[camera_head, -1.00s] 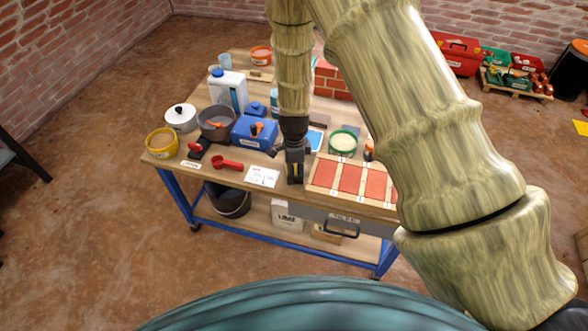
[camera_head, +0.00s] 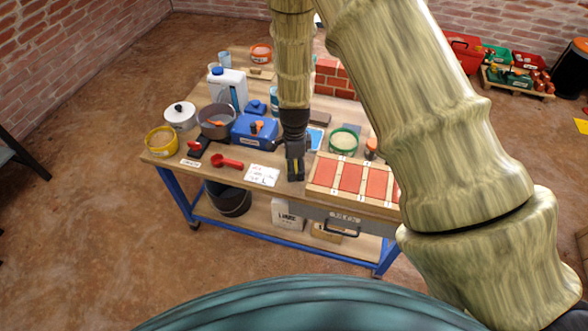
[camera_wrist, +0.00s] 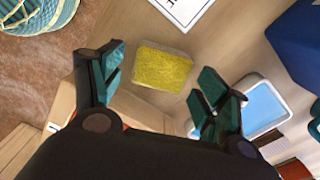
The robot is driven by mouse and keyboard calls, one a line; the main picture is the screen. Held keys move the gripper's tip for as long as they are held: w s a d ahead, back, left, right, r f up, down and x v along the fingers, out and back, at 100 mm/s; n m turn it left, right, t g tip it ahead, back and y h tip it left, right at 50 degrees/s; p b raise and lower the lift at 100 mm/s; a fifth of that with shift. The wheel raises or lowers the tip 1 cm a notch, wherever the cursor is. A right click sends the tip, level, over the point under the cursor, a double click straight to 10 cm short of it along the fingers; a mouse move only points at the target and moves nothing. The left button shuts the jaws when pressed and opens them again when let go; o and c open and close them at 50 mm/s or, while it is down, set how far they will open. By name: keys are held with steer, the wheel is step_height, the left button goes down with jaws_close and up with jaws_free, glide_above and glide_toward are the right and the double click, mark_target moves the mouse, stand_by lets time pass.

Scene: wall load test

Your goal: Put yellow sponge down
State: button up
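The yellow sponge (camera_wrist: 162,70) lies flat on the wooden table (camera_wrist: 232,40) in the wrist view. It shows between and beyond my two spread fingers, with gaps on both sides. My gripper (camera_wrist: 160,82) is open and holds nothing. In the head view my gripper (camera_head: 295,174) points down over the front middle of the table, between a white card (camera_head: 262,175) and a board with red panels (camera_head: 351,178). The sponge cannot be made out in the head view.
A blue box (camera_head: 254,131) and a red scoop (camera_head: 227,163) stand left of my gripper. A light-blue tray (camera_wrist: 264,104) lies right of the sponge in the wrist view. A green-rimmed bowl (camera_head: 343,141) stands behind the board. The table's front edge is close.

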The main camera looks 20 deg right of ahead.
step_height(320, 180, up, 10)
steer(key=shift+r, duration=0.2)
stand_by(0.7)
